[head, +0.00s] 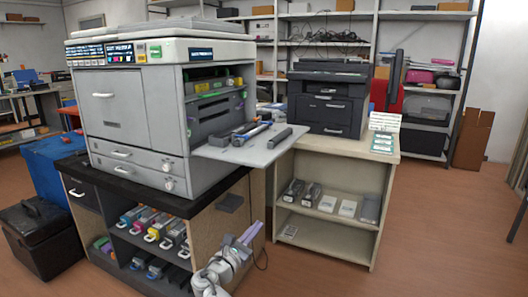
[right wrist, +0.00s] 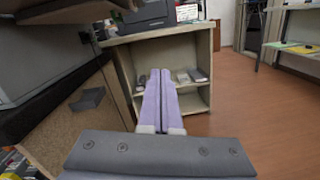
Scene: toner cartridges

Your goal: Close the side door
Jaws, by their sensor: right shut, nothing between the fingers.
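The large grey printer (head: 150,100) stands on a dark-topped cabinet. Its side door (head: 255,155) is open, folded down nearly level like a shelf on the printer's right side. Several dark and grey cartridge-like parts (head: 248,134) lie on the door. Green-marked inner parts show through the opening (head: 216,100). My right gripper (head: 254,228) is low beside the cabinet's right side, below the door and apart from it. Its lilac fingers are shut and empty, and also show in the right wrist view (right wrist: 160,74). My left gripper is not in view.
A cream shelf unit (head: 335,210) with a black printer (head: 328,97) on top stands right of the door; boxes sit on its shelf. A small dark box (head: 230,202) is on the cabinet side. Coloured toner cartridges (head: 150,226) fill the cabinet. Floor at right is clear.

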